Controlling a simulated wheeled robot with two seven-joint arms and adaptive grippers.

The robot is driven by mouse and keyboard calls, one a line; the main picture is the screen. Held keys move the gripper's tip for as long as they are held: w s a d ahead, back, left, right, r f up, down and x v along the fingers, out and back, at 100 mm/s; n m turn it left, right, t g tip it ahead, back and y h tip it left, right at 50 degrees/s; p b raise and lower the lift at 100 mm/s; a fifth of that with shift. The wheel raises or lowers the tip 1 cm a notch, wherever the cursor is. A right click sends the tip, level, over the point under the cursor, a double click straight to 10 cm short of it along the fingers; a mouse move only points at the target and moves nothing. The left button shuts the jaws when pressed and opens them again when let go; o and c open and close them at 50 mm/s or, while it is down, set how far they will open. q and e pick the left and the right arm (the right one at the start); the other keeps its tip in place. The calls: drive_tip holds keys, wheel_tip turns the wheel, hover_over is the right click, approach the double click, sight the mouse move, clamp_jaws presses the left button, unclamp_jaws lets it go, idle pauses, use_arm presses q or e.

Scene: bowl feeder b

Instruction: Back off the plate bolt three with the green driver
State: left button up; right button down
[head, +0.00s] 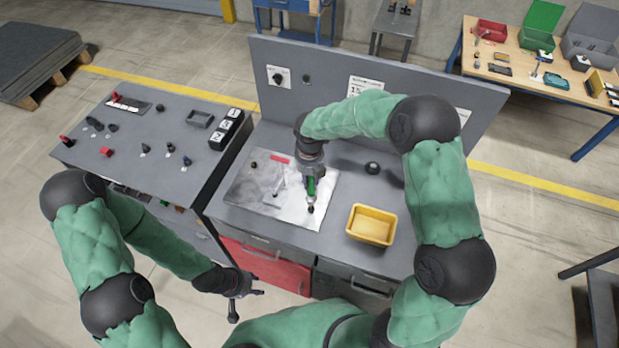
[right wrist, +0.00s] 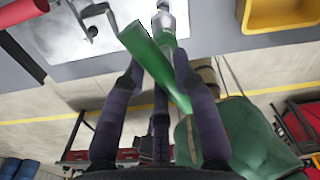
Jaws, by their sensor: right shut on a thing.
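My right gripper (head: 312,178) is shut on the green driver (head: 311,187) above the silver metal plate (head: 240,190) on the grey bench. The driver points down at the plate's right part, with a small dark piece (head: 310,209) at its lower end. I cannot tell whether its tip sits on a bolt. In the right wrist view the green driver (right wrist: 152,55) lies between my right gripper's fingers, and part of the plate (right wrist: 62,38) shows. Bolt numbers cannot be read. My left gripper (head: 246,302) is open and empty in front of the bench, over the floor.
A yellow bin (head: 371,225) stands right of the plate. A black knob (head: 372,168) sits behind it. A red bar (head: 279,159) lies at the plate's back edge. A grey panel (head: 285,52) rises behind the bench. A console (head: 125,160) with switches stands left.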

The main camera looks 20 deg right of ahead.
drive_tip(key=shift+s+r, duration=0.1)
drive_tip(key=shift+r, duration=0.05)
drive_tip(key=shift+f, duration=0.75)
drive_tip(key=shift+f+b, duration=1.1)
drive_tip(key=shift+f, duration=1.05)
drive_tip(key=shift+f+b, duration=0.4)
drive_tip(key=shift+f, duration=0.5)
idle(0.3)
idle(0.3)
